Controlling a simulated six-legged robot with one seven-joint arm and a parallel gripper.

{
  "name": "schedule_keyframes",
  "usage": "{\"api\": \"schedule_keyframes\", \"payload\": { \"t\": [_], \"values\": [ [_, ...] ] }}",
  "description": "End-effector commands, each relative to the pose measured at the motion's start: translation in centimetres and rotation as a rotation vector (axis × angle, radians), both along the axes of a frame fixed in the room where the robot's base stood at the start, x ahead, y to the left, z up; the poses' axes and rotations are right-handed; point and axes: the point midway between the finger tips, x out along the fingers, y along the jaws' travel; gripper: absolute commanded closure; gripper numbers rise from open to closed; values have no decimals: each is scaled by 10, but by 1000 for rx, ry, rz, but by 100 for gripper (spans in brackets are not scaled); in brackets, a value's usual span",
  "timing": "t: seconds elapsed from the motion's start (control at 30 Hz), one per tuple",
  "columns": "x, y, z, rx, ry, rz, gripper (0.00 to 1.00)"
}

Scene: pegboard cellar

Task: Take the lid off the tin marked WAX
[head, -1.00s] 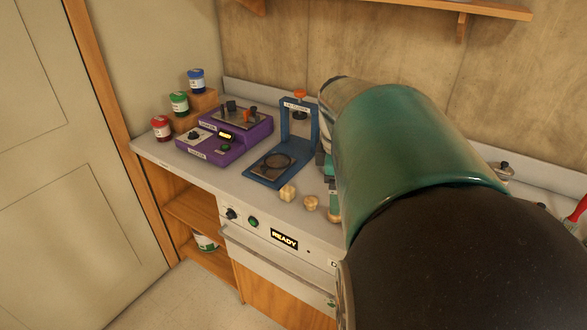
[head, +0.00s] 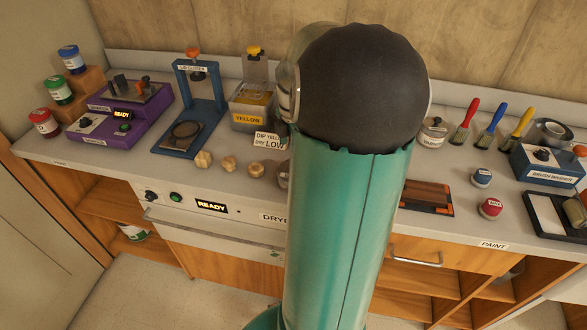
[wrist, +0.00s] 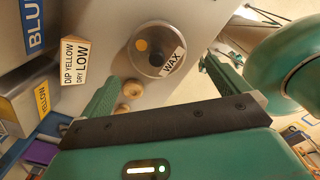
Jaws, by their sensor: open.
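The tin marked WAX shows from above in the wrist view, with a round grey lid (wrist: 152,48) and a tan knob (wrist: 142,45) on it. Its white WAX label (wrist: 173,62) faces my gripper. My gripper (wrist: 158,88) is open and empty, its green fingers apart on either side of the tin's near edge. The fingers do not close on the lid, and I cannot tell their height above it. In the head view my arm hides my gripper and most or all of the WAX tin.
A yellow dip tank (head: 252,107) and a DIP YELLOW sign (head: 269,140) stand left of my arm. Small wooden knobs (head: 228,163) lie near the counter's front. A lidded tin (head: 433,133), brushes (head: 490,125) and a brush washer (head: 547,165) stand to the right.

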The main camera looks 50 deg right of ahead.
Motion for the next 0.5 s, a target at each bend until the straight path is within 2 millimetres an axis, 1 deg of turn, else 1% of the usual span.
{"api": "schedule_keyframes", "payload": {
  "t": [0.17, 0.33, 0.4, 0.5],
  "values": [
    [2, -1, -17, 4, 1, 0, 0],
    [4, -4, -43, 4, 1, 0, 0],
    [4, -3, -50, 3, 1, -1, 0],
    [4, -4, -54, 1, 0, -1, 0]
  ]
}}
